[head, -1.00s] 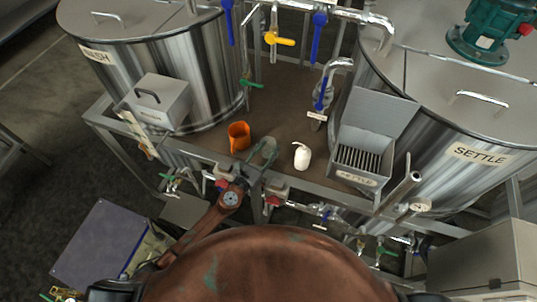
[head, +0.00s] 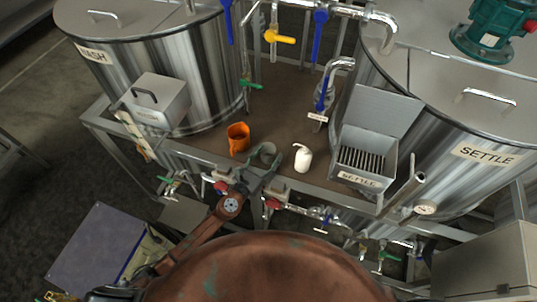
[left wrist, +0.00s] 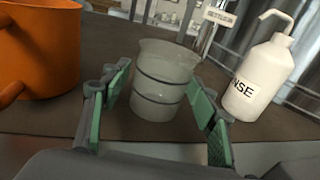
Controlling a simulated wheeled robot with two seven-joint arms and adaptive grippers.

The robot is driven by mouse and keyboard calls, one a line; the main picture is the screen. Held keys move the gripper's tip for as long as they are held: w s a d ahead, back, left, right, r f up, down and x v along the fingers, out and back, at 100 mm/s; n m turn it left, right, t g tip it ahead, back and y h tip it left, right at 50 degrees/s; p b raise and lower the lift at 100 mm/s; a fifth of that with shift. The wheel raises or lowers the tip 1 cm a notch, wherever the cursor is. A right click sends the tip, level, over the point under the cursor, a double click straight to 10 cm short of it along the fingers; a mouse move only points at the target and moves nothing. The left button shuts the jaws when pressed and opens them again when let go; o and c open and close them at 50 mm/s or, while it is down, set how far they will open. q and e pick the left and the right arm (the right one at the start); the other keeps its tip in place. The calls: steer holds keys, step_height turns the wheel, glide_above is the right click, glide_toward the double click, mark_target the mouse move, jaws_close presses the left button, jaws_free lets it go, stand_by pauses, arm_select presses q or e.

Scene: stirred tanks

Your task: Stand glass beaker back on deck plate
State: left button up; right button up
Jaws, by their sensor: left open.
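The glass beaker (left wrist: 160,84) stands upright on the brown deck plate (left wrist: 60,120), clear with dark rings around it. In the head view the beaker (head: 266,151) is near the plate's front edge, between an orange jug and a white bottle. My left gripper (head: 264,168) is open, its green-padded fingers on either side of the beaker's near side in the left wrist view. Gaps show between the pads and the glass there. My right gripper is not in view.
The orange jug (head: 238,138) stands close on the left and the white rinse bottle (head: 302,158) close on the right. A grey slotted box (head: 362,160) is further right. Steel tanks flank the plate; its middle is clear behind the beaker.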

mark_target(264, 160)
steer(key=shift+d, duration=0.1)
arm_select(q)
steer(key=shift+s+a, duration=0.2)
steer(key=shift+s, duration=0.15)
steer(key=v, duration=0.7)
steer(key=shift+f, duration=0.15)
step_height(264, 160, up, 8)
steer(key=p, duration=0.6)
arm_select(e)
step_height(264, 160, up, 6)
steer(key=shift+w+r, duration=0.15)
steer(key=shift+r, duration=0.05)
arm_select(q)
steer(key=shift+w, duration=0.1)
